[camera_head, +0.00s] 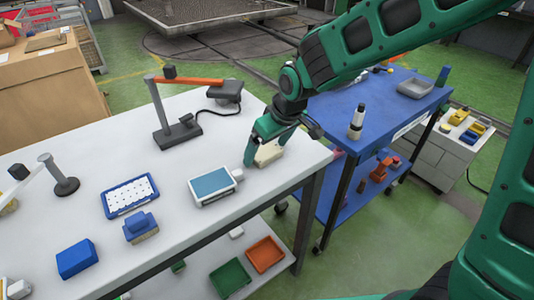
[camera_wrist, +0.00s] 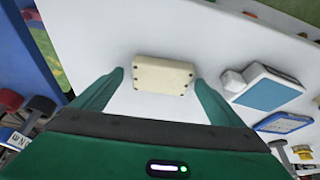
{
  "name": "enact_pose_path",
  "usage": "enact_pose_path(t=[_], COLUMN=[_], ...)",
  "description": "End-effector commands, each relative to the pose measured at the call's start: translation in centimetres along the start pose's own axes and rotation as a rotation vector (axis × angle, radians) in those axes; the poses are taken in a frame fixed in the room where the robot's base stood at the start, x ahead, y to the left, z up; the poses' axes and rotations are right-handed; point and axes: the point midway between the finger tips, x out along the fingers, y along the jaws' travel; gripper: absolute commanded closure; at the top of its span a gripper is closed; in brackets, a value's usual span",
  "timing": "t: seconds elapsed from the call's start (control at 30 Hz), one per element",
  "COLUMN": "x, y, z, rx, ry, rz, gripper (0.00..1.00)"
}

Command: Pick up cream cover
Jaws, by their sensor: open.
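The cream cover (camera_wrist: 163,75) is a small pale rectangular block with dark dots at its corners, lying on the white tabletop. In the head view the cream cover (camera_head: 269,153) sits near the table's right end, partly hidden by my gripper (camera_head: 264,151). In the wrist view my gripper (camera_wrist: 158,82) has its green fingers spread, one to the left and one to the right of the cover. The fingers are open and empty, with visible gaps to the cover. Whether the fingertips are level with it is hard to tell.
A blue-screened white device (camera_head: 212,186) with a white knob stands just left of the gripper. A grey stand with an orange arm (camera_head: 190,82) is behind it. A blue-white tray (camera_head: 130,195) and a blue box (camera_head: 77,258) lie farther left. A blue table (camera_head: 330,103) adjoins at right.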

Motion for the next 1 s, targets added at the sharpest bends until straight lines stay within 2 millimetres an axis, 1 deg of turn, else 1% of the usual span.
enact_pose_path(t=[0.03,0.07,0.1,0.17,0.2,0.23,0.27,0.53,0.67,0.77,0.87,0.9,1.0], x=[0.0,0.0,0.0,0.0,0.0,0.0,0.0,-0.1,-0.7,-1.6,-3.2,-4.0,-5.0], y=[0.0,0.0,0.0,0.0,0.0,0.0,0.0,0.0,0.0,0.0,0.0,0.0,-2.4], z=[0.0,0.0,0.0,0.0,0.0,0.0,0.0,-0.1,-0.4,-0.8,-1.4,-1.8,-2.5], rx=[0.000,0.000,0.000,0.000,0.000,0.000,0.000,0.000,0.000,0.000,-0.001,-0.001,-0.006], ry=[0.000,0.000,0.000,0.000,0.000,0.000,0.000,0.001,0.003,0.004,0.006,0.007,0.004], rz=[0.000,0.000,0.000,0.000,0.000,0.000,0.000,0.000,0.001,0.001,0.001,0.001,-0.002], gripper=[0.10,0.17,0.27,0.41,0.51,0.58,0.61,0.61,0.61,0.61,0.61,0.61,0.61])
